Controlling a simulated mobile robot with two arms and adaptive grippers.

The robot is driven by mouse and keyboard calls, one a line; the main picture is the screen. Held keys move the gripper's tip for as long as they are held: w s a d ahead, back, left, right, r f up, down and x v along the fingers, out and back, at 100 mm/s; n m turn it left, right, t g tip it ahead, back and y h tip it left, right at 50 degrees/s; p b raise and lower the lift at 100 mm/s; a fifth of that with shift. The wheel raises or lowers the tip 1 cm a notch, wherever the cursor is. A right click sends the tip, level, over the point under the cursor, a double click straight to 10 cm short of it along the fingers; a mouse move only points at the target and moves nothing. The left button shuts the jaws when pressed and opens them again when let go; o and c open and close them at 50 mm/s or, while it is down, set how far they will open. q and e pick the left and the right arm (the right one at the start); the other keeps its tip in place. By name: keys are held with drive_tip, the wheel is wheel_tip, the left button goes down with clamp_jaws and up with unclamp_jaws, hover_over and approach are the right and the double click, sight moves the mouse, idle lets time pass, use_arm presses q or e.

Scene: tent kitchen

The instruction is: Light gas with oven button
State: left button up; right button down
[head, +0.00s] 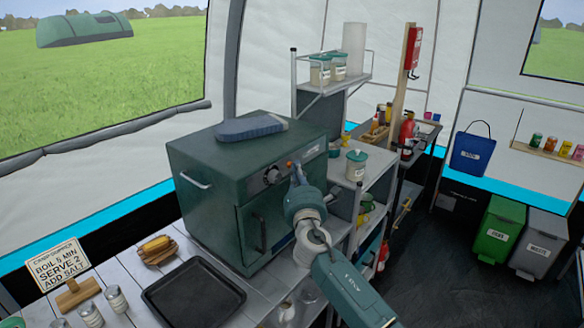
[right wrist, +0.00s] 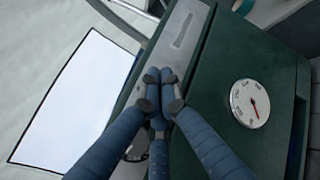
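The dark green oven (head: 215,165) stands on the slatted table with its door closed. My right gripper (head: 296,170) is in front of the oven's upper front. In the right wrist view its blue fingers (right wrist: 160,80) are together at the tips and hide part of the panel. Contact is unclear.
A blue folded cloth-like item (head: 250,127) lies on the oven. A black tray (head: 194,292), a corn-like item (head: 157,249) and several tins are on the table. A shelf with jars (head: 335,72) stands right of the oven, close to my right arm.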

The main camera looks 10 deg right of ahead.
idle(0.4)
drive_tip(key=shift+s+d+p, duration=0.45)
drive_tip(key=shift+s, duration=0.2)
drive_tip(key=s+d+p, duration=0.1)
drive_tip(key=s, duration=0.1)
drive_tip(key=s+d+p, duration=0.1)
drive_tip(key=s+d, duration=0.1)
drive_tip(key=shift+f, duration=0.1)
idle(0.6)
